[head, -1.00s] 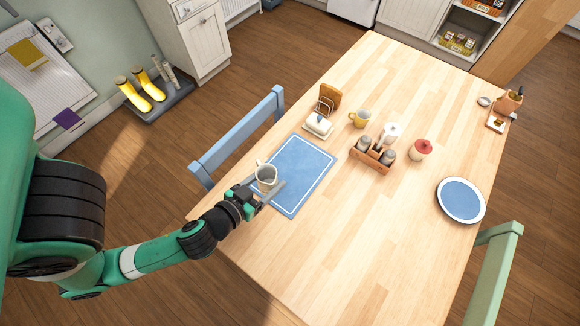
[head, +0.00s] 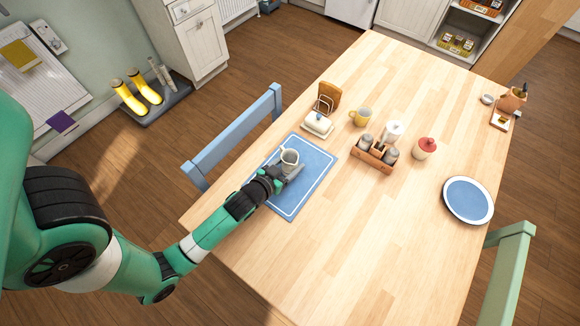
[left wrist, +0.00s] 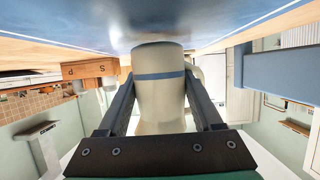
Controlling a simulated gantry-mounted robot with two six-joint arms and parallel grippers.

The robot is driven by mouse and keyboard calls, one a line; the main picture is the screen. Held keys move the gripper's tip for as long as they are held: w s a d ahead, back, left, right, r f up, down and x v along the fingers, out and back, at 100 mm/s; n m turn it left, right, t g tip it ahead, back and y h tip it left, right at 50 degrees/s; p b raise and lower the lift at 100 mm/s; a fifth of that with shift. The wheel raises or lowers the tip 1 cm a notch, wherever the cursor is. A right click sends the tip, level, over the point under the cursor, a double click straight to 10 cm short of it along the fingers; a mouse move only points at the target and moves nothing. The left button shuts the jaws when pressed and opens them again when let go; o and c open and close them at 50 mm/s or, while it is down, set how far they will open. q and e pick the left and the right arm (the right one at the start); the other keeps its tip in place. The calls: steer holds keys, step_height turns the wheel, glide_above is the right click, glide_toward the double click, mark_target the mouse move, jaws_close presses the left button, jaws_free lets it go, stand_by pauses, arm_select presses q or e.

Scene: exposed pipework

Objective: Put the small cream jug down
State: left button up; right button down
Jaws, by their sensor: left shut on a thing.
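The small cream jug (head: 289,158) is upright over the blue placemat (head: 312,186) in the head view. My left gripper (head: 284,172) is shut on the jug, with a finger on either side of it. In the left wrist view the cream jug (left wrist: 160,95) with its blue band sits between the two dark fingers, and the picture is upside down. The jug's base is close to the mat; I cannot tell whether it touches. My right gripper is not in view.
A blue plate (head: 468,200) lies at the right. The near tabletop is clear.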

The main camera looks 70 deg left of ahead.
arm_select(q)
steer(key=shift+f, duration=0.3)
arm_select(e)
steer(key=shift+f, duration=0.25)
arm_select(q)
steer(key=shift+f, duration=0.15)
steer(key=o, duration=1.5)
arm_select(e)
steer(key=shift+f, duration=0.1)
arm_select(q)
steer(key=shift+o, duration=0.2)
steer(key=shift+s+d+r, duration=0.15)
steer(key=shift+s+r, duration=0.05)
steer(key=shift+r, duration=0.05)
steer(key=p+v, duration=0.1)
steer(key=v, duration=1)
steer(key=shift+s+d, duration=0.15)
steer(key=shift+s, duration=0.1)
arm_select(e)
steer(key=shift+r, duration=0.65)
